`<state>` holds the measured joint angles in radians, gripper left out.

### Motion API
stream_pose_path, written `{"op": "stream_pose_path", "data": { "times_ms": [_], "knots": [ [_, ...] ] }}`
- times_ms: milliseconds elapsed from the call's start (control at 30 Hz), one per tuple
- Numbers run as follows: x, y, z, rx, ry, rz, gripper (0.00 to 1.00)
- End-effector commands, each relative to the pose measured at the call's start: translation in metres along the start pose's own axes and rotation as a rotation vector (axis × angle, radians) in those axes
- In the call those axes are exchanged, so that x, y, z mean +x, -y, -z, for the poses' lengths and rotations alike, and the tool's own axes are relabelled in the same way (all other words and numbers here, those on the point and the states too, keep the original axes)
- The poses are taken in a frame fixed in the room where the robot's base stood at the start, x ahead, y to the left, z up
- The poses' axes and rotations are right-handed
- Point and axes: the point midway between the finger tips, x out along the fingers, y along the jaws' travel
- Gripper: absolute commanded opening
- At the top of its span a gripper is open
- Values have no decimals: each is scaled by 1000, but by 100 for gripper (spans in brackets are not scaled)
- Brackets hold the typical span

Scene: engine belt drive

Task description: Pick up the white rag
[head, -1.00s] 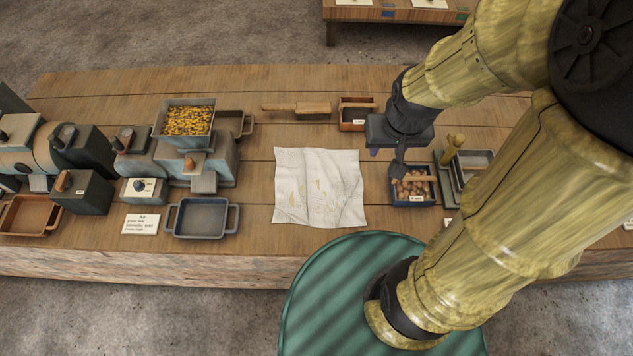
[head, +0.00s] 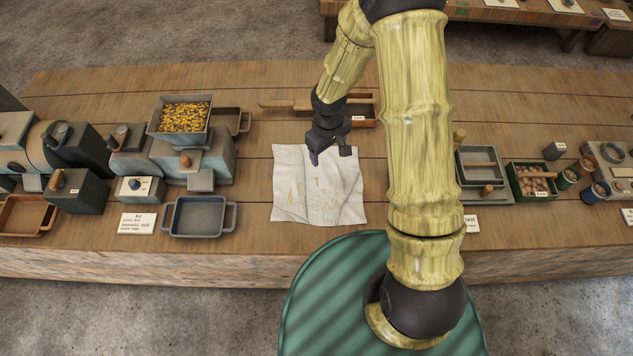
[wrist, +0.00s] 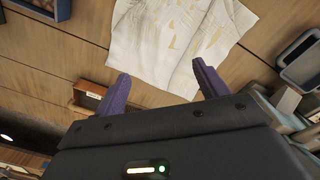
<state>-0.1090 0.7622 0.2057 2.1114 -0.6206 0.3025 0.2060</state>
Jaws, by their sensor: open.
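The white rag (head: 318,200) lies flat and slightly creased on the wooden table, with tan stains on it. My gripper (head: 314,158) is over the rag's far part in the head view, pointing down. In the wrist view the rag (wrist: 180,40) spreads beyond my gripper (wrist: 160,85), whose two purple fingers are wide apart with nothing between them but the rag's near edge and table below. The gripper looks apart from the rag, though the exact height is hard to tell.
A blue-grey tray (head: 197,217) stands left of the rag, beside a white label card (head: 137,223). A brush (head: 287,104) and a small wooden box (head: 361,112) lie behind. A mill with a hopper of yellow grains (head: 184,117) stands at left. Bare table surrounds the rag.

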Motion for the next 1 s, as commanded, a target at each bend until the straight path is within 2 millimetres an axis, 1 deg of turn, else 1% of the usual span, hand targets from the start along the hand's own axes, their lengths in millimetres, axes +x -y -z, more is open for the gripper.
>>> {"op": "stream_pose_path", "data": {
  "times_ms": [33,100,200,300,667,867,1000],
  "knots": [
    [19,8,6,-35,9,15,73],
    [37,16,13,-72,13,27,73],
    [53,23,19,-105,13,39,73],
    [58,24,22,-115,12,42,73],
    [60,24,21,-114,12,42,73],
    [76,25,20,-113,13,43,73],
    [94,26,20,-115,13,43,73]
  ]
}}
